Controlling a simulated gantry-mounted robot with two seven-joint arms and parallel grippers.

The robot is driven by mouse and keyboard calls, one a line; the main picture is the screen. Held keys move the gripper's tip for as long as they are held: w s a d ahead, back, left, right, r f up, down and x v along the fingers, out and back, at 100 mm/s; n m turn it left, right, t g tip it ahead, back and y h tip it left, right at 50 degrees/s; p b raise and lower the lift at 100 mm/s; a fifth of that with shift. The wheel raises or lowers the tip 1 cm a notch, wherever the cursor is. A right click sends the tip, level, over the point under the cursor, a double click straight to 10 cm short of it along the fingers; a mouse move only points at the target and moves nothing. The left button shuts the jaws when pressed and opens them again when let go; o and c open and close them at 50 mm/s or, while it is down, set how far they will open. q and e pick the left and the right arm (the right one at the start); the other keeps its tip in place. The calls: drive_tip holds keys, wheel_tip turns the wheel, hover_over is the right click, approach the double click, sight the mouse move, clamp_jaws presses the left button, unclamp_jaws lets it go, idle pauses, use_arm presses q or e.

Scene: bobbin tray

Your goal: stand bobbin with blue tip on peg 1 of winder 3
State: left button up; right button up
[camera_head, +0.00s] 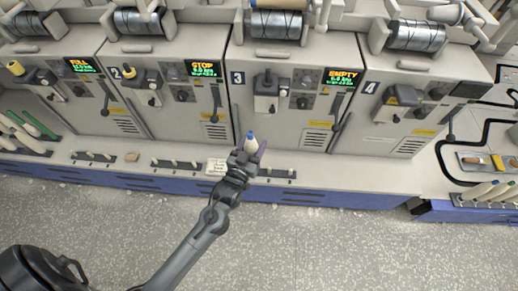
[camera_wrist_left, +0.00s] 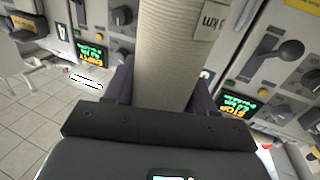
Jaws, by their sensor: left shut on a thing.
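My left gripper (camera_head: 247,155) is shut on a cream bobbin with a blue tip (camera_head: 251,140). It holds the bobbin roughly upright over the ledge, in front of the lower part of winder 3 (camera_head: 282,110). In the left wrist view the bobbin (camera_wrist_left: 175,55) is a large pale cylinder with a printed label, between the dark purple fingers. Its tip is outside that view. A dark peg rail (camera_head: 277,173) lies on the ledge before winder 3, partly hidden by my gripper. I cannot tell which peg is peg 1. My right gripper is not in view.
Winder 3's screen (camera_head: 342,77) reads EMPTY. Winder 2 (camera_head: 160,95) shows STOP, and winder 4 (camera_head: 405,110) stands to the right. A white card (camera_head: 217,167) lies left of my gripper. Other bobbins (camera_head: 490,191) stand at the far right. The ledge before winder 4 is clear.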

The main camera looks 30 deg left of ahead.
use_arm(q)
drive_tip(key=w+a+f+y+b, duration=0.1)
drive_tip(key=w+a+f+b, duration=0.1)
drive_tip(key=f+b, duration=0.3)
drive_tip(key=w+a+f+n+y+b, duration=0.1)
drive_tip(key=w+a+f+b, duration=0.1)
drive_tip(key=f+b, duration=0.3)
drive_tip(key=w+a+f+y+b, duration=0.1)
drive_tip(key=w+a+f+b, duration=0.1)
drive_tip(key=f+b, duration=0.4)
wheel_tip(320, 180, down, 5)
drive_tip(key=shift+w+a+r+n+g, duration=0.2)
drive_tip(key=shift+w+a+n+g, duration=0.1)
drive_tip(key=shift+a, duration=0.55)
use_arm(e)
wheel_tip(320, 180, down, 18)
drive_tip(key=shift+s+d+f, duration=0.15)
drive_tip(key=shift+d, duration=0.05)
use_arm(q)
drive_tip(key=shift+p, duration=0.7)
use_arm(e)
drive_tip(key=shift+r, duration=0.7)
use_arm(q)
drive_tip(key=shift+f+b, duration=0.4)
drive_tip(key=shift+f, duration=0.15)
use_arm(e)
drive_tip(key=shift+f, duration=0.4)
use_arm(q)
drive_tip(key=o, duration=0.8)
drive_tip(key=shift+o, duration=0.2)
